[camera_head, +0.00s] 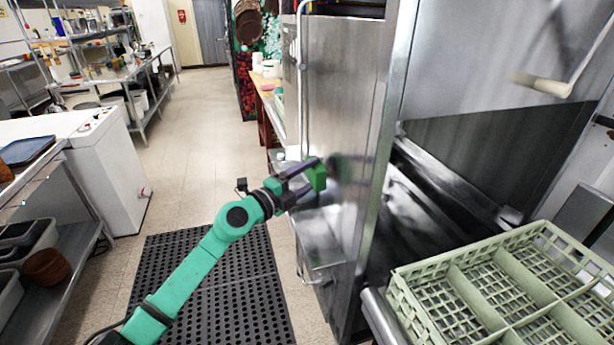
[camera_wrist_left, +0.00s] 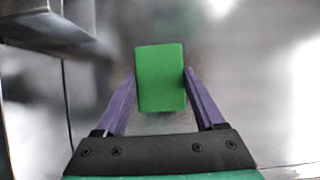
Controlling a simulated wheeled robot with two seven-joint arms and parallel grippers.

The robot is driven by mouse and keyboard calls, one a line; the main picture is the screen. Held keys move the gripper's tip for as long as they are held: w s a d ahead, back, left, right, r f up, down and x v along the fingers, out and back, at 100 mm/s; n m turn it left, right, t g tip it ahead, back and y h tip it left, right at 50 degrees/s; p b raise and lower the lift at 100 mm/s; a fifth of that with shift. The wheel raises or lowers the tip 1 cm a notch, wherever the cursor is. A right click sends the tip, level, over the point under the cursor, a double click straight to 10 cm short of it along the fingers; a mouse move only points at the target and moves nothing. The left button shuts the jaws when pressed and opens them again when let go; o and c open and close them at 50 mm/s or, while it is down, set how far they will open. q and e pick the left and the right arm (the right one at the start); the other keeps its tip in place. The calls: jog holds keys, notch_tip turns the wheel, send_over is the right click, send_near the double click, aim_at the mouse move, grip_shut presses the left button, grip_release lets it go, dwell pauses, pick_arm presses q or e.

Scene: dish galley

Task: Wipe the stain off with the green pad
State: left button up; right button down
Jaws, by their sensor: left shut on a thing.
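The green pad (camera_head: 318,178) is a small block between the two purple fingers of my left gripper (camera_head: 309,177), which is shut on it. The pad is held in front of the side panel of the steel dish machine (camera_head: 335,90), very near it; I cannot tell whether it touches. In the left wrist view the pad (camera_wrist_left: 160,78) is upright between the fingers, with blurred grey steel behind it. A dark patch (camera_head: 347,166) shows on the steel just right of the pad; I cannot tell whether it is the stain or a reflection. My right gripper is out of view.
A pale green dish rack (camera_head: 456,275) stands at the lower right, by the machine's open bay. A black perforated mat (camera_head: 225,308) lies on the floor. A white counter (camera_head: 112,165) and shelving stand at the left. The aisle between is clear.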

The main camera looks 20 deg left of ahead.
pick_arm(q)
jog(key=shift+w+d+p, duration=0.4)
jog(key=shift+w+d, duration=0.05)
jog(key=shift+d, duration=0.25)
